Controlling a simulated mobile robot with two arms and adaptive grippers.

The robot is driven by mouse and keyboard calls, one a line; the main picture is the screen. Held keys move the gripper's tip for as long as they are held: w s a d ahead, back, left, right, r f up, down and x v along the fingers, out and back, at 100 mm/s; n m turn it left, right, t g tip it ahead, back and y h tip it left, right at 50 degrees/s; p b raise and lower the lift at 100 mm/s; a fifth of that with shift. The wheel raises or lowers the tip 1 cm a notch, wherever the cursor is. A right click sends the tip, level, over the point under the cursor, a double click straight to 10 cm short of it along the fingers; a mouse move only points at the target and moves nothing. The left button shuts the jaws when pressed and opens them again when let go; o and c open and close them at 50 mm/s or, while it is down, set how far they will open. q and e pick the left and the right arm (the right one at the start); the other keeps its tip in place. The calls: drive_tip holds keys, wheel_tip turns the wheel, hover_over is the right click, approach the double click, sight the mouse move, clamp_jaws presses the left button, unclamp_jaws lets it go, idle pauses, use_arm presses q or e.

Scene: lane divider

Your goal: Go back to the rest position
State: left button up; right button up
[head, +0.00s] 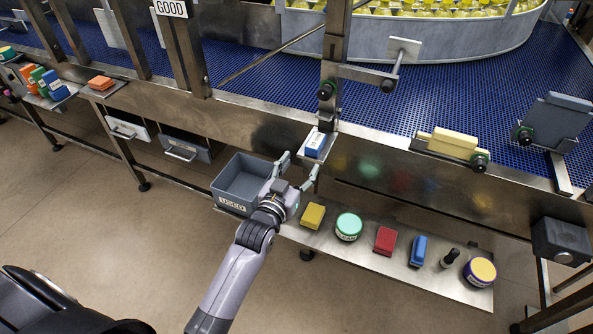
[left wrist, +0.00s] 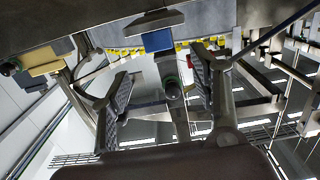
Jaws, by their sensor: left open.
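My left gripper (head: 301,169) is open and empty, its fingers apart, just below and in front of a small ledge on the conveyor's side. A blue-and-white block (head: 316,144) sits on that ledge, close to the fingertips but apart from them as far as I can tell. In the left wrist view the open fingers (left wrist: 163,82) have nothing between them, and the blue block (left wrist: 157,41) shows beyond them. My right gripper is not in view.
A grey bin (head: 233,201) stands left of the gripper. A metal shelf (head: 385,262) on the right holds several small items, including a yellow block (head: 312,215) and a green-lidded jar (head: 349,226). The blue conveyor (head: 270,65) runs behind. Open floor lies in front.

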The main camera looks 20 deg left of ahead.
use_arm(q)
drive_tip(key=shift+s, duration=0.75)
